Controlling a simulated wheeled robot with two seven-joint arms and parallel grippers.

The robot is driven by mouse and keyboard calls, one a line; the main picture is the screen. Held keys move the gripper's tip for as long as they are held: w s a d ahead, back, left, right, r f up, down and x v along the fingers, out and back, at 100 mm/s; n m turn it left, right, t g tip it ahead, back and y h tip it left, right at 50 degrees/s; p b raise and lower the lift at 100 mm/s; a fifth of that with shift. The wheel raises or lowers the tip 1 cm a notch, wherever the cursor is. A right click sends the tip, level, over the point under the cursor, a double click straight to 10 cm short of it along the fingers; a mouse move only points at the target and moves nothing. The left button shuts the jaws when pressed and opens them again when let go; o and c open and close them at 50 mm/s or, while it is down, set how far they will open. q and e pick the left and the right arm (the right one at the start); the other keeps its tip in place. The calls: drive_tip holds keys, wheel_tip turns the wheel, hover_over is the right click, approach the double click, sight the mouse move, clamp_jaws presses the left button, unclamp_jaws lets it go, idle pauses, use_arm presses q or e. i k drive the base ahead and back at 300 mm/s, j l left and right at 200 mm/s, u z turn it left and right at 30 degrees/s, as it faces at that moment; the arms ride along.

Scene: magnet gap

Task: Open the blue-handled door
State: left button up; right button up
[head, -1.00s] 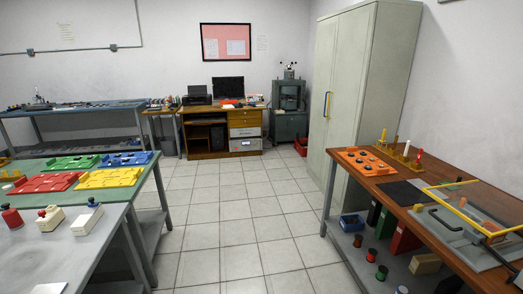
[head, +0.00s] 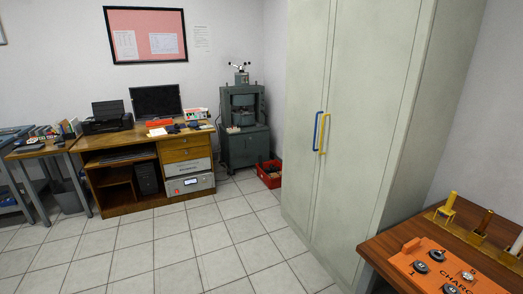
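A tall pale grey-green cabinet (head: 350,60) stands right of centre in the head view. Its two doors are closed, with a narrow seam between them. The left door (head: 303,90) has a blue handle (head: 318,131), a vertical bar near the seam. The right door (head: 375,110) has a yellow handle (head: 324,134) close beside the blue one. Neither of my grippers shows in the head view.
A wooden workbench (head: 378,254) with an orange board (head: 447,268) stands at the lower right, near the cabinet. A red crate (head: 270,174) sits on the floor left of the cabinet. A desk (head: 165,148) and a grey machine (head: 243,120) stand behind. The tiled floor (head: 190,250) ahead is clear.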

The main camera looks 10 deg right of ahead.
sight(312, 25)
drive_tip(key=i+j, duration=0.1)
drive_tip(key=i, duration=1.4)
